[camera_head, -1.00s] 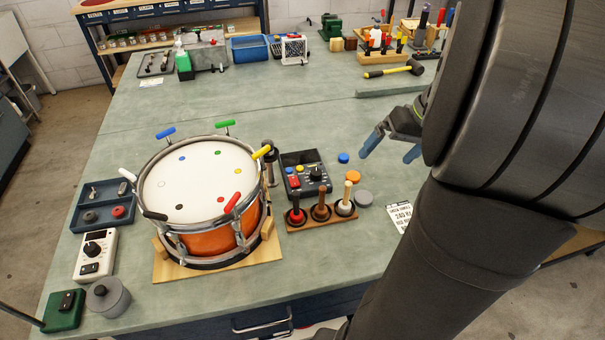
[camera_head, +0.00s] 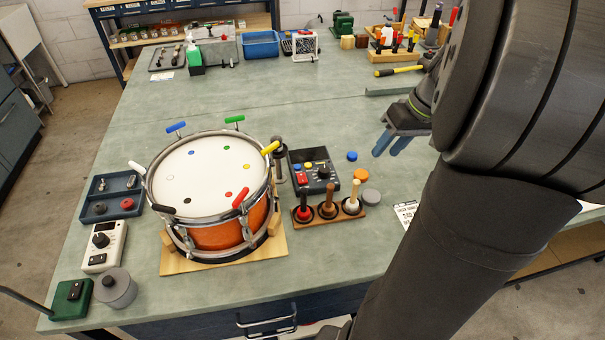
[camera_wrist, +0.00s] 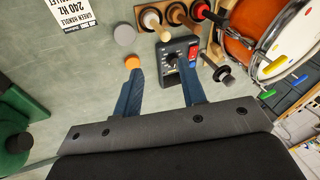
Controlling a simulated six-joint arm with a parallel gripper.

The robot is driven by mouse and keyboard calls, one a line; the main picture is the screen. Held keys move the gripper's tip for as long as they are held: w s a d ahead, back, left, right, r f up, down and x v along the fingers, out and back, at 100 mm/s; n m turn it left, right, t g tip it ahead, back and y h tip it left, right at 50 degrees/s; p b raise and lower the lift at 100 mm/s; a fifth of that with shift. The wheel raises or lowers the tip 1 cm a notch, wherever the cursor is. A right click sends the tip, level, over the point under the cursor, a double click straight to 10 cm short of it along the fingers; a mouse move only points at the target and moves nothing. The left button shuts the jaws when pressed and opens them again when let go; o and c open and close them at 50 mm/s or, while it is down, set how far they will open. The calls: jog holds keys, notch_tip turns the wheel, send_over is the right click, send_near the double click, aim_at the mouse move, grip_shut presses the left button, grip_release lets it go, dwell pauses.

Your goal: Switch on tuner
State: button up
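Two devices could be the tuner; I cannot tell which. A pale box (camera_head: 102,246) with a dark display and black knob lies at the bench's left front. My gripper (camera_head: 389,147) is open and empty above the bench, right of and behind the dark box. In the wrist view, my gripper's blue fingers (camera_wrist: 158,95) are spread apart. The dark box (camera_wrist: 172,62) shows beyond and between them, not touched. Its switch state is not readable.
A wooden rack (camera_head: 330,214) with three mallets stands just in front of the dark box. Blue (camera_head: 352,156), orange (camera_head: 361,174) and grey (camera_head: 371,196) discs lie right of it. A printed card (camera_head: 406,213) lies farther right. The bench middle is clear.

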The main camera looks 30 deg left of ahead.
jog(key=a+n, duration=0.2)
jog(key=a, duration=0.1)
jog(key=a+f+n+h, duration=0.1)
jog(key=a+n, duration=0.2)
jog(key=a+n+h, duration=0.1)
jog(key=a+n, duration=0.1)
jog(key=a, duration=0.1)
jog(key=shift+a+f+n, duration=0.15)
jog(key=shift+a+n, duration=0.05)
jog(key=shift+n, duration=0.1)
grip_shut()
jog(key=s+a+f+n+h, duration=0.1)
jog(key=s+a+n+h, duration=0.1)
jog(key=a+n, duration=0.6)
jog(key=a, duration=0.3)
jog(key=shift+s+a+f+n+t+h, duration=0.25)
jog(key=shift+s+a+n+t+h, duration=0.05)
jog(key=shift+a, duration=0.1)
